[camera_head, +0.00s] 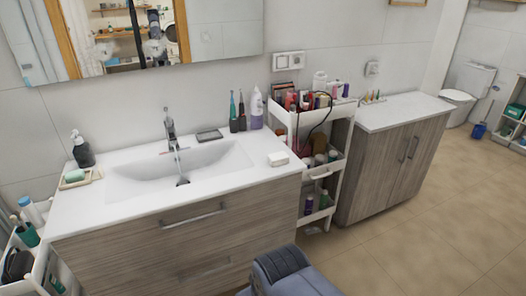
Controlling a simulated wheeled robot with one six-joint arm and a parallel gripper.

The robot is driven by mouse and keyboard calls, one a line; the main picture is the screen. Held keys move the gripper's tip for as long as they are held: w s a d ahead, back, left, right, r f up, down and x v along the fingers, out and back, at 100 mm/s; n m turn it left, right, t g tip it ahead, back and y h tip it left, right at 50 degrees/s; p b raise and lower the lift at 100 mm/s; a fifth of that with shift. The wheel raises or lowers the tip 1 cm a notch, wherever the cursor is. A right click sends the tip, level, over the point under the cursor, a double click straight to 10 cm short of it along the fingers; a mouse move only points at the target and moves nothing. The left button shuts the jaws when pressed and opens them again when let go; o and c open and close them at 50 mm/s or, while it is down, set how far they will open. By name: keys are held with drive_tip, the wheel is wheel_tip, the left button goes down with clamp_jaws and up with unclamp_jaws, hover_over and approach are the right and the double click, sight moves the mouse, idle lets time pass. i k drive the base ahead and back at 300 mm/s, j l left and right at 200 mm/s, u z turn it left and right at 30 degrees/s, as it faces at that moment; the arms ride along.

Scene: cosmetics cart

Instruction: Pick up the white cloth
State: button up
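A small white folded item (278,158), which looks like the white cloth, lies on the right front part of the white sink counter (240,176), near its right edge. It is small in the picture, so its fabric cannot be made out. My gripper is not in view. A blue-grey part at the bottom middle looks like my own arm, with no fingers showing.
A white cart (338,165) crowded with cosmetics stands right of the counter. A soap dispenser (83,151), soap dish (76,179), faucet (171,130) and bottles (257,108) stand on the counter. The tiled floor (420,225) at right is clear.

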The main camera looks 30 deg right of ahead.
sight(282, 158)
drive_tip(key=i+l, duration=0.35)
drive_tip(key=i+l+z, duration=0.1)
drive_tip(key=i+l, duration=0.2)
drive_tip(key=i, duration=0.25)
drive_tip(key=i+l, duration=0.3)
drive_tip(key=i, duration=0.2)
drive_tip(key=k+l+z, duration=0.05)
